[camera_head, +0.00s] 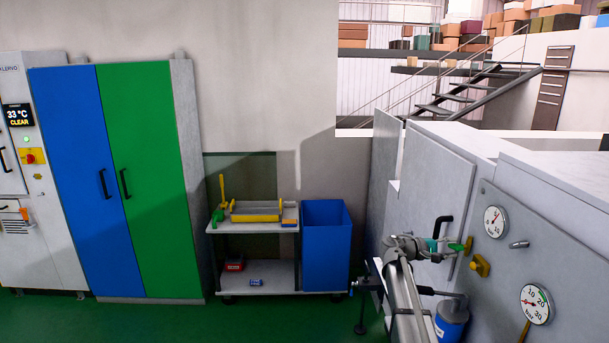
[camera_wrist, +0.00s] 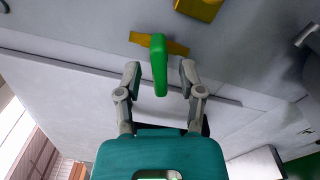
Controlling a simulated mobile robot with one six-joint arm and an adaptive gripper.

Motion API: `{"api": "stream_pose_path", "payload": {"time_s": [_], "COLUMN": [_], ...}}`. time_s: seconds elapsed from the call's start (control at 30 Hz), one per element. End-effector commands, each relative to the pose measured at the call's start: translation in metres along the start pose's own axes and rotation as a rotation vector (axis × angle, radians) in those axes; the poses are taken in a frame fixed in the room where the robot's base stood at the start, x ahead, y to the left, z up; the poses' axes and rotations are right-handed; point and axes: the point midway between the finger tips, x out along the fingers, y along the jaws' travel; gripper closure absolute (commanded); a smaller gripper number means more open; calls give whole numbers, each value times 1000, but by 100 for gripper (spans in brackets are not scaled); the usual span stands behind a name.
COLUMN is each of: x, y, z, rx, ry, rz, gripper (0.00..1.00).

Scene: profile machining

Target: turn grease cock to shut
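The grease cock has a green lever handle (camera_wrist: 159,66) and a brass-coloured body (camera_wrist: 145,42) against the grey machine wall. In the wrist view the handle runs up and down, crosswise to the body. My gripper (camera_wrist: 159,76) is open, with one finger on each side of the handle and a gap to both. The fingertips are small and partly unclear there.
A yellow fitting (camera_head: 480,264) sits close to the cock on the panel. A blue container (camera_head: 451,320) is below my arm. A cart (camera_head: 255,227) and blue bin (camera_head: 326,245) stand farther back.

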Motion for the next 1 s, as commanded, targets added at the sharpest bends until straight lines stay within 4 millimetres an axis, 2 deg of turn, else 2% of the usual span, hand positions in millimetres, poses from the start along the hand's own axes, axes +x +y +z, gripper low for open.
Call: {"api": "stream_pose_path", "payload": {"time_s": [0.03, 0.2, 0.23, 0.63, 1.0], "x": [0, 0, 0, 1, 1], "y": [0, 0, 0, 0, 0], "z": [0, 0, 0, 0, 1], "rx": [0, 0, 0, 28, 283], "ry": [0, -1, -1, -2, -2], "rz": [0, 0, 0, -1, -1], "gripper": [66, 98, 100, 100, 100]}}
